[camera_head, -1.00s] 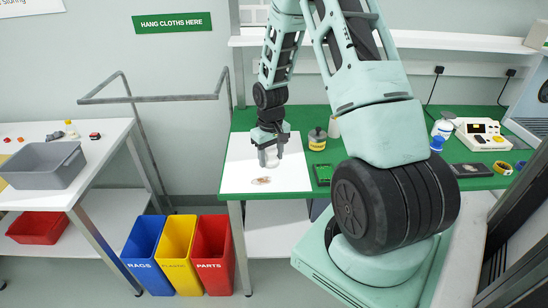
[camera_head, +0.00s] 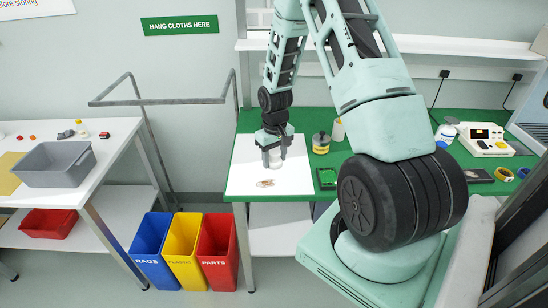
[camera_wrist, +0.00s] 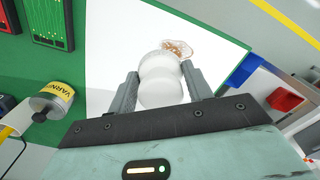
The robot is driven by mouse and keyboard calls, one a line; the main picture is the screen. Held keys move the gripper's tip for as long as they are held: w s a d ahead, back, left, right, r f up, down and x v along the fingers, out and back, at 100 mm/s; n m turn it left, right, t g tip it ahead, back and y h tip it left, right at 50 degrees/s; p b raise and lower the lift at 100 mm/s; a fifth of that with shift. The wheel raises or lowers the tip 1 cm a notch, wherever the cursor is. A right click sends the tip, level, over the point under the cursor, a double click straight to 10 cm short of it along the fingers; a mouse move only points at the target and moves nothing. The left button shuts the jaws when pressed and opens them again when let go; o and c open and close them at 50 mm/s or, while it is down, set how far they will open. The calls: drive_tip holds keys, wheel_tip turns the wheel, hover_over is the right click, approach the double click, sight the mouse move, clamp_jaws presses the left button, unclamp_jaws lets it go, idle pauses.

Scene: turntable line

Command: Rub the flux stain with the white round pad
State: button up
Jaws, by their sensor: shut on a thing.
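My gripper (camera_head: 273,156) is shut on the white round pad, with a finger on each side of it. In the wrist view the white round pad (camera_wrist: 161,85) shows as two stacked rounded parts between the fingers. The flux stain (camera_head: 265,183) is a small brown patch on the white sheet (camera_head: 240,178), in front of my gripper. In the wrist view the flux stain (camera_wrist: 177,48) lies just beyond the pad, and the pad hides its near edge. I cannot tell whether the pad touches the sheet.
Blue, yellow and red bins (camera_head: 218,251) stand on the floor below left. A grey tub (camera_head: 55,163) sits on the left table.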

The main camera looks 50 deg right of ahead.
drive_tip(key=r+p, duration=0.1)
drive_tip(key=p, duration=0.2)
drive_tip(key=shift+r, duration=0.1)
drive_tip(key=p, duration=0.3)
drive_tip(key=shift+s+a+f, duration=0.1)
drive_tip(key=shift+f, duration=0.15)
drive_tip(key=shift+f, duration=0.1)
